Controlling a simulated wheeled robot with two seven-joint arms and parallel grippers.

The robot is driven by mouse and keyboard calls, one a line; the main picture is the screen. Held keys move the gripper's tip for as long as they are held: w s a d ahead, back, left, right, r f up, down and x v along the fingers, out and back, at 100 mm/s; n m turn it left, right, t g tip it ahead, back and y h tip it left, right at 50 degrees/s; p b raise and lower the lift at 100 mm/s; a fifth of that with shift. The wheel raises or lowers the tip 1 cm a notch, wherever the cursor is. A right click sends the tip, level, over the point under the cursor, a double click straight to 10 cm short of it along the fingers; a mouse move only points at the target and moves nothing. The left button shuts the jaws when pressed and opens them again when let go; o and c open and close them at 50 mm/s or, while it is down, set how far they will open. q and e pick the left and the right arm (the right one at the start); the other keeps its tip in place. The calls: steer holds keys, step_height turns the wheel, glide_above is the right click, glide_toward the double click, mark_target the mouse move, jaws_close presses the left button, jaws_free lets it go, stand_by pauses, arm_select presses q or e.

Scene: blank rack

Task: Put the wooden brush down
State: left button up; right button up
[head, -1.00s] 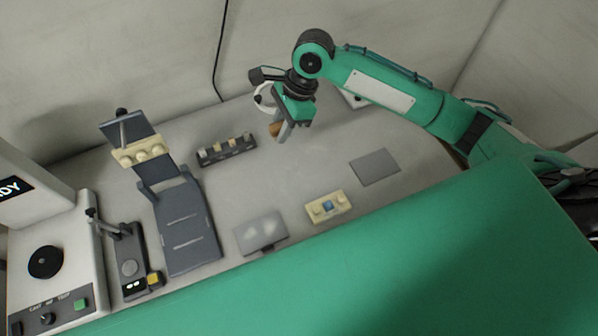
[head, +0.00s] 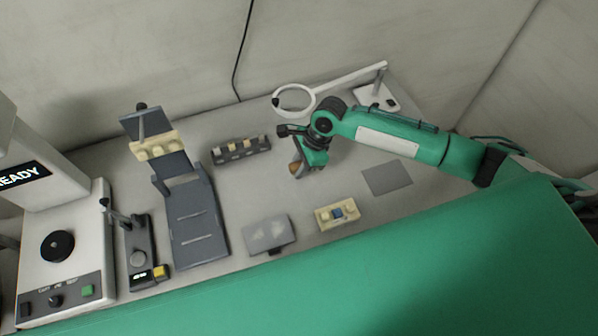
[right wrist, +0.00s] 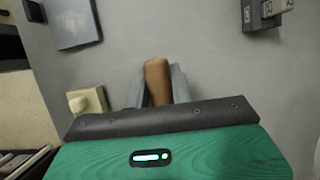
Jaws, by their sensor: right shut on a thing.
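The wooden brush (head: 294,168) is held in my right gripper (head: 299,172), above the middle of the grey table, just right of the small dark rack. Only its brown wooden end shows in the head view. In the right wrist view the brown handle (right wrist: 157,82) stands between the two grey fingers of my right gripper (right wrist: 157,88), which are shut on it. The brush's other end is hidden, and I cannot tell whether it touches the table. My left gripper is not in view.
A flat grey mat (head: 387,177) lies to the right. A cream block with a blue centre (head: 337,214) and a grey plate (head: 270,235) lie nearer. The dark rack (head: 241,150), a sloped stand (head: 200,240) and a magnifier lamp (head: 352,77) stand around. Bare table lies between them.

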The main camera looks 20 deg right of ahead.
step_height(320, 180, down, 4)
steer(key=shift+f, duration=0.1)
steer(key=shift+f+p, duration=0.1)
steer(key=shift+p, duration=0.2)
steer(key=o, duration=0.9)
steer(key=shift+r, duration=0.2)
steer(key=b+v, duration=0.2)
steer(key=v, duration=1)
steer(key=shift+f, duration=0.1)
